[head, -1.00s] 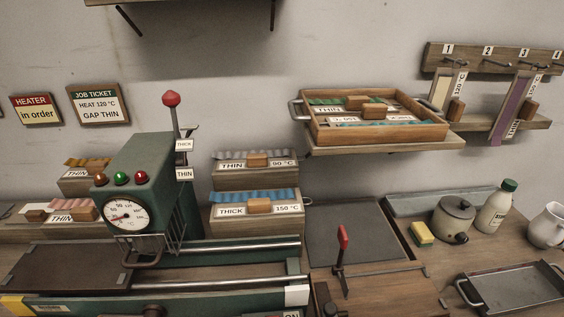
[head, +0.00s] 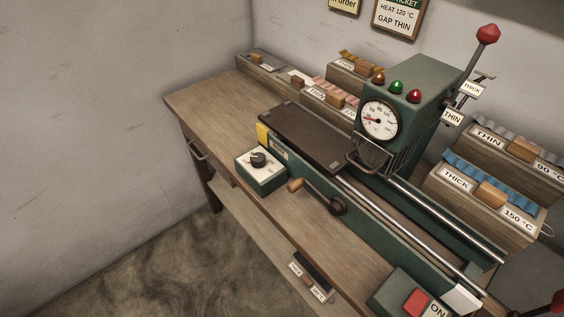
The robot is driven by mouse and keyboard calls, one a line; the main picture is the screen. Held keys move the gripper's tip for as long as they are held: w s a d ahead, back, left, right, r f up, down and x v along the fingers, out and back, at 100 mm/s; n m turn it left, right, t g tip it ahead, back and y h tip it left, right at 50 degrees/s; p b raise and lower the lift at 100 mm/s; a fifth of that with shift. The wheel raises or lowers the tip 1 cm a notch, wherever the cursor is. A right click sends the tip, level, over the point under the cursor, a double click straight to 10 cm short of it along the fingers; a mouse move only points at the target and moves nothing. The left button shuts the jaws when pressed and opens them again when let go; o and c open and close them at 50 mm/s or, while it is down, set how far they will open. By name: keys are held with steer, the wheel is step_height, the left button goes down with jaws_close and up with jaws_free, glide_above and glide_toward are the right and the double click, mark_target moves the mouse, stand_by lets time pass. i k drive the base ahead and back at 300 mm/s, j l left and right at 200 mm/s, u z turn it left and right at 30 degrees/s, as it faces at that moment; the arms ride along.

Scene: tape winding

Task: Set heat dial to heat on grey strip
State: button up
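The heat dial appears to be the black knob (head: 258,159) on a white-faced green control box (head: 262,181) at the bench's front left. Its setting marks are too small to read. A round temperature gauge (head: 378,121) on the green machine (head: 405,82) has its red needle pointing left, toward the low end. A grey wavy strip (head: 489,124) lies on a wooden box at the right, labelled THIN and 90 °C. My gripper is not in view.
A cranked handle (head: 315,196) sticks out of the machine's front. A red button (head: 415,301) marked ON is at the bottom right. A blue strip (head: 490,181) labelled THICK 150 °C stands before the grey one. The job ticket (head: 402,14) reads heat 120 °C, gap thin. The bench's left end (head: 205,104) is clear.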

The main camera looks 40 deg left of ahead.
mark_target(258, 160)
steer(key=k+j+u, duration=0.25)
steer(key=j+u, duration=0.2)
steer(key=j, duration=0.2)
steer(key=k+j+u, duration=0.25)
steer(key=j, duration=0.15)
steer(key=i, duration=0.1)
